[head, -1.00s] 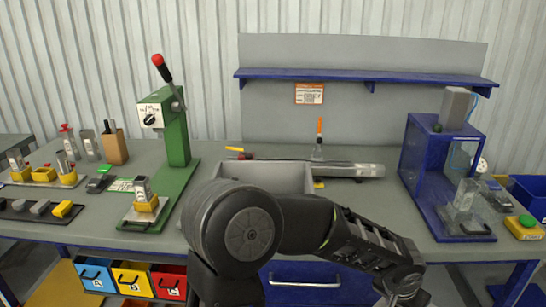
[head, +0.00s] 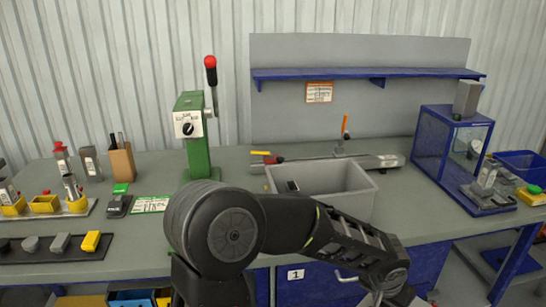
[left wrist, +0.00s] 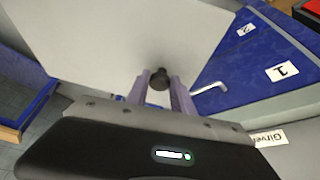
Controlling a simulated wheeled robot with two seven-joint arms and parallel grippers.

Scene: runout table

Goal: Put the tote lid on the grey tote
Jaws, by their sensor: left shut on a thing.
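The grey tote (head: 345,208) stands open on the bench, partly behind my left arm in the head view. A small dark-topped item (head: 292,186) shows inside its left part. In the left wrist view my left gripper (left wrist: 160,92) is shut on the black knob of the pale grey tote lid (left wrist: 120,38). The lid fills the upper left of that view, in front of the blue cabinet. In the head view the arm reaches across to the lower right, and its gripper is mostly cut off by the bottom edge. My right gripper is not in view.
A green press (head: 196,130) stands left of the tote. A long grey bar (head: 385,160) lies behind it. A blue-framed machine (head: 450,150) stands to the right. Blue drawers (left wrist: 275,75) with a metal handle are below the bench. The bench right of the tote is clear.

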